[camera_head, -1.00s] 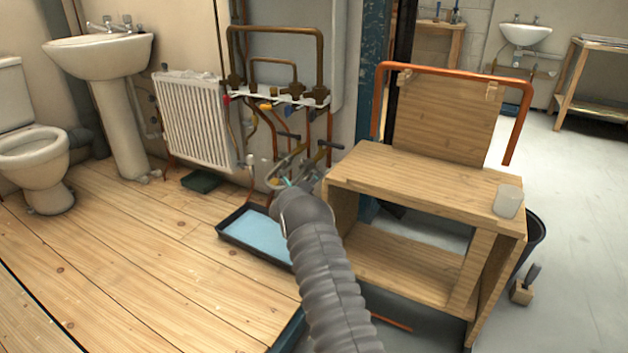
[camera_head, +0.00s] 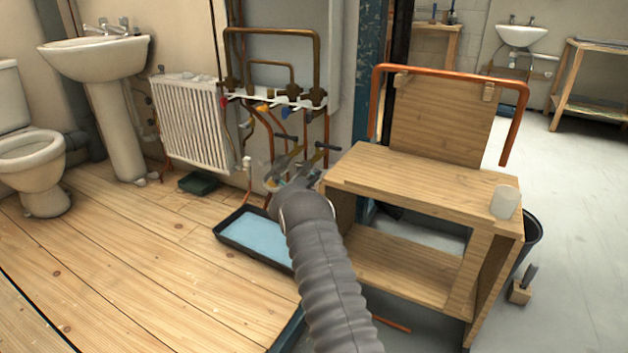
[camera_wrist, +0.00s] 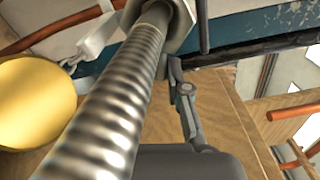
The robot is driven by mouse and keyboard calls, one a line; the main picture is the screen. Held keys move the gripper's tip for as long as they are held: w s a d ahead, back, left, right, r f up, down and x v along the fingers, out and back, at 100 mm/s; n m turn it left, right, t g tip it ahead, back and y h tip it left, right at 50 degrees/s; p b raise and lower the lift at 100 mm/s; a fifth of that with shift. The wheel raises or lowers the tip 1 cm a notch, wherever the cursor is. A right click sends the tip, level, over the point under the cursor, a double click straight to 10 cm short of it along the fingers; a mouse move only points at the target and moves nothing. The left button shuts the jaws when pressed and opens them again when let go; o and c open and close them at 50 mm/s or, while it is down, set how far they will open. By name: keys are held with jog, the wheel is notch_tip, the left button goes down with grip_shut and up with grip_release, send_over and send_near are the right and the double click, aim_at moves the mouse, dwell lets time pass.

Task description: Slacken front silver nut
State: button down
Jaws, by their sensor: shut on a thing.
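In the wrist view a ribbed silver hose (camera_wrist: 115,95) runs up from the lower left to a silver hex nut (camera_wrist: 182,30) at the top. One dark finger of my gripper (camera_wrist: 172,65) reaches up to the nut's lower right side. The other finger is hidden, apparently behind the hose. My gripper is shut on the nut. In the head view my gripper (camera_head: 288,170) is in front of the pipework, left of the wooden bench. The nut is too small and too covered to make out there.
A round yellow part (camera_wrist: 35,100) is close left of the hose. The wooden bench (camera_head: 420,175) stands close right of my arm. A blue tray (camera_head: 256,236) lies on the floor below left. Copper pipes and valves (camera_head: 275,97) are behind, beside a white radiator (camera_head: 193,122).

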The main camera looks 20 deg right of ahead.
jog(key=shift+a+r+n, duration=0.15)
jog(key=shift+r+n, duration=0.2)
jog(key=shift+n, duration=0.45)
jog(key=c, duration=1.4)
grip_release()
jog(key=shift+a, duration=0.2)
jog(key=v, duration=1.1)
jog(key=shift+s+a, duration=0.25)
jog(key=shift+s, duration=0.1)
jog(key=shift+c, duration=0.3)
